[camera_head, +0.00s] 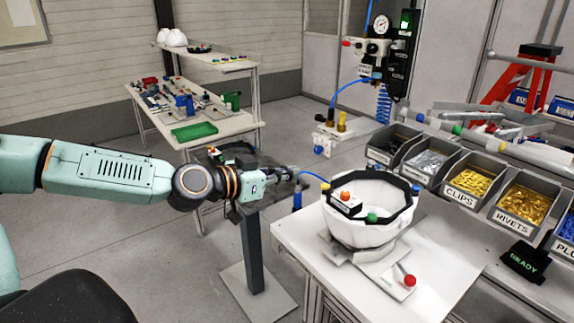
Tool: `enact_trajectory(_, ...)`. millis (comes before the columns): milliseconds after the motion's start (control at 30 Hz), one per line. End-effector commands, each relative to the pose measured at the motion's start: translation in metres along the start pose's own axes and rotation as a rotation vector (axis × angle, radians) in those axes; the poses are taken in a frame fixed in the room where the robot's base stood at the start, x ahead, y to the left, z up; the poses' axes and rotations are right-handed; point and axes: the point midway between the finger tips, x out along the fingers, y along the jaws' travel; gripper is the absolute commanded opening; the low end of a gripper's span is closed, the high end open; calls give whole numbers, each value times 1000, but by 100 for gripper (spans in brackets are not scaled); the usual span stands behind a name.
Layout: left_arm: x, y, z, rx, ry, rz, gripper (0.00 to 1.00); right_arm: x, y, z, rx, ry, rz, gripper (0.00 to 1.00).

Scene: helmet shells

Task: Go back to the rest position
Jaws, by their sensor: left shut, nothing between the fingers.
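My left gripper (290,174) is at the end of the pale green arm that comes in from the left. It is shut and empty, over the floor side of the white table, left of the white helmet shell (352,228) and apart from it. The shell sits open side up on a holder on the white table (297,240). Its rim is black, with orange and green knobs on and inside it. My right gripper is not in view.
Grey bins with clips (470,181) and rivets (523,205) line the table's back right. A red-knobbed lever (409,281) stands in front of the shell. A dark post (253,250) stands below my left gripper.

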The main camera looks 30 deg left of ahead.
Motion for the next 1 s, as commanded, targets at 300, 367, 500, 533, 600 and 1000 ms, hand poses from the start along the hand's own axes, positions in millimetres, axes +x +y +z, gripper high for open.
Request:
enact_trajectory(300, -1, 0, 1, 1, 0, 1, 0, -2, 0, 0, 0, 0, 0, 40)
enact_trajectory(367, -1, 0, 1, 1, 0, 0, 0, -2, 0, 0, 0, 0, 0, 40)
enact_trajectory(500, -1, 0, 1, 1, 0, 0, 0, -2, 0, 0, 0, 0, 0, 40)
enact_trajectory(533, -1, 0, 1, 1, 0, 0, 0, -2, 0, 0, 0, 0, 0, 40)
enact_trajectory(600, -1, 0, 1, 1, 0, 0, 0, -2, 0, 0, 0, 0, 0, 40)
enact_trajectory(1000, -2, -3, -6, -331, 26, -50, 0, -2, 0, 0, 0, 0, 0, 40)
